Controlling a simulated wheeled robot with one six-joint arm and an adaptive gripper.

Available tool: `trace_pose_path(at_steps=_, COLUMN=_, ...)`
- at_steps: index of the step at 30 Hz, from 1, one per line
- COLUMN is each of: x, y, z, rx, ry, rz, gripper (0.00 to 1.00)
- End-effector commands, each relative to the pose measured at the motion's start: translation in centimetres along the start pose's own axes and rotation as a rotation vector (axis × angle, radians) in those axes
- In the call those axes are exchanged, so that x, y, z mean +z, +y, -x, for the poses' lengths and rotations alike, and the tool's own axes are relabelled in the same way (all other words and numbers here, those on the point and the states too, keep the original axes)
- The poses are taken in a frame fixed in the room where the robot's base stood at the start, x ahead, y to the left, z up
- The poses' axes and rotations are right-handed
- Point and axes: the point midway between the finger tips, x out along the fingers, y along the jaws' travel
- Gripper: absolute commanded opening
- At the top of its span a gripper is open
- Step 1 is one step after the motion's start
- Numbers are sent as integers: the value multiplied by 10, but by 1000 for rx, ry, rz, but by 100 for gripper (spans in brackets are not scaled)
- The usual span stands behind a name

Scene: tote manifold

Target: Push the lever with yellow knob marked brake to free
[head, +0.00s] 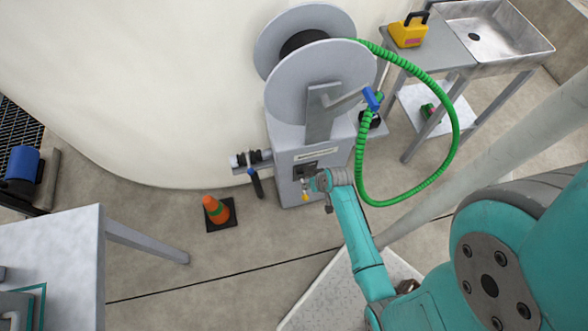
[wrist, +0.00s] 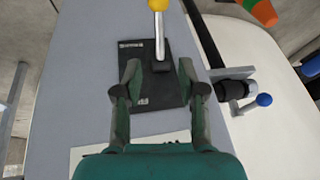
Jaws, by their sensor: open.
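The lever with the yellow knob (wrist: 158,5) rises from a dark plate (wrist: 128,72) on the front of a grey hose-reel cabinet (wrist: 85,80). In the wrist view its metal shaft (wrist: 159,30) runs toward the top edge, where the knob is partly cut off. The plate has two small pale labels, too small to read surely. In the head view the knob (head: 305,197) shows just beside my gripper (head: 310,186). In the wrist view my gripper (wrist: 160,70) is open and empty, its fingers either side of the lever's base; contact cannot be told.
A pipe with a blue-handled valve (wrist: 264,100) sticks out beside the cabinet. An orange cone (head: 217,211) stands on the floor to the left. A green hose (head: 452,130) loops at the right. A grey table (head: 55,250) stands at the lower left.

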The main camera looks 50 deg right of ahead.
Motion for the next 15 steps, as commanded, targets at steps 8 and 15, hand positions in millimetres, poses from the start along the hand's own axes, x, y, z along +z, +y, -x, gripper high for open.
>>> trace_pose_path(at_steps=8, x=-2, y=2, z=-21, rx=-2, ry=-9, rz=-3, gripper=40)
trace_pose_path(at_steps=15, x=-2, y=2, z=-60, rx=-2, ry=-8, rz=-2, gripper=40)
